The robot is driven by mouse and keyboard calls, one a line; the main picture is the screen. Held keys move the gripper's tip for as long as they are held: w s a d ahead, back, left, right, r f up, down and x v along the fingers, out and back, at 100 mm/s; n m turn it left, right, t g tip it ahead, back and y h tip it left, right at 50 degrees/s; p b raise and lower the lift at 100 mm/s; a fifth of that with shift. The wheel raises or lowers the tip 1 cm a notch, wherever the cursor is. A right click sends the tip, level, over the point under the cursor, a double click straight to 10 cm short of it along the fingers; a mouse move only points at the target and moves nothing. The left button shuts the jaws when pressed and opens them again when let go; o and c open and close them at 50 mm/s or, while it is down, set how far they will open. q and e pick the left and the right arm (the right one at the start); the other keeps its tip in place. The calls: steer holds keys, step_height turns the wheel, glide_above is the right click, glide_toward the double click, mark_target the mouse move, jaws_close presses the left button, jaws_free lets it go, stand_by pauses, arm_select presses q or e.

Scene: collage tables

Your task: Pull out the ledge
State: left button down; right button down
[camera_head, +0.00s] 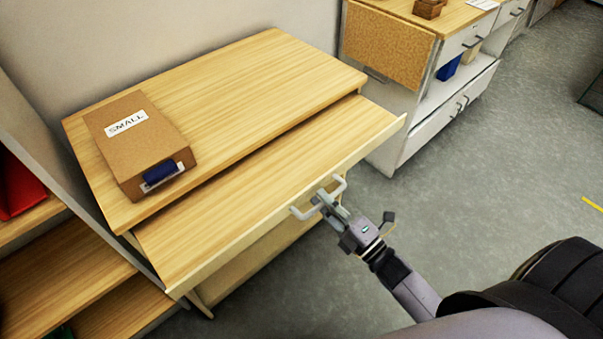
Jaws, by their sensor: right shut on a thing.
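The ledge (262,188) is a flat light-wood board that sticks out from under the table top (250,85). Its pale front edge carries a grey bar handle (301,214). My right gripper (331,203) is at the ledge's front and is shut on the handle; its arm comes in from the lower right. The ledge's back part is hidden under the table top. My left gripper is not in view.
A brown box marked SMALL (126,124) with a blue front catch lies on the table top's left. Wooden shelves (60,277) stand at the left. A white cabinet with a cork panel (388,46) stands behind at the right. Grey floor (480,180) is clear at the right.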

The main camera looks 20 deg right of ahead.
steer(key=r+p+v, duration=0.1)
steer(key=r+v, duration=0.1)
steer(key=v, duration=0.9)
steer(key=shift+s, duration=0.3)
steer(key=shift+d, duration=0.1)
steer(key=c, duration=1.7)
jaws_free()
steer(key=shift+o, duration=0.2)
steer(key=v, duration=1.2)
steer(key=shift+r, duration=0.1)
